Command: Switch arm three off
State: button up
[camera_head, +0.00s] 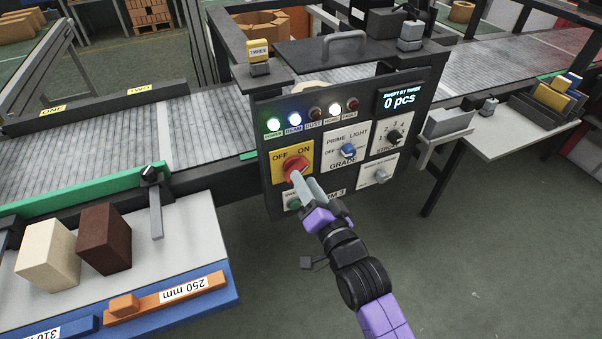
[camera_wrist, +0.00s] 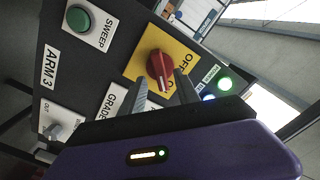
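The red rotary switch (camera_head: 295,168) sits on a yellow plate (camera_head: 278,158) marked OFF and ON, on the dark control panel (camera_head: 262,120) of arm three. Its handle leans towards ON. In the wrist view the red switch (camera_wrist: 160,70) shows a white line pointing towards the ON label, which a finger partly covers. My gripper (camera_head: 302,182) is right in front of the switch. In the wrist view my gripper's fingers (camera_wrist: 162,88) are apart, with their tips on either side of the switch's lower part. I cannot tell whether they touch it.
The panel also has a green sweep button (camera_wrist: 78,18), a blue grade knob (camera_head: 347,151) and a black stroke knob (camera_head: 394,136). The green power lamp (camera_head: 274,125) is lit. The display (camera_head: 400,98) reads 0 pcs. A conveyor (camera_head: 110,140) runs behind the panel.

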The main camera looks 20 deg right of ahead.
jog(key=w, duration=0.3)
jog(key=shift+w, duration=0.1)
grip_shut()
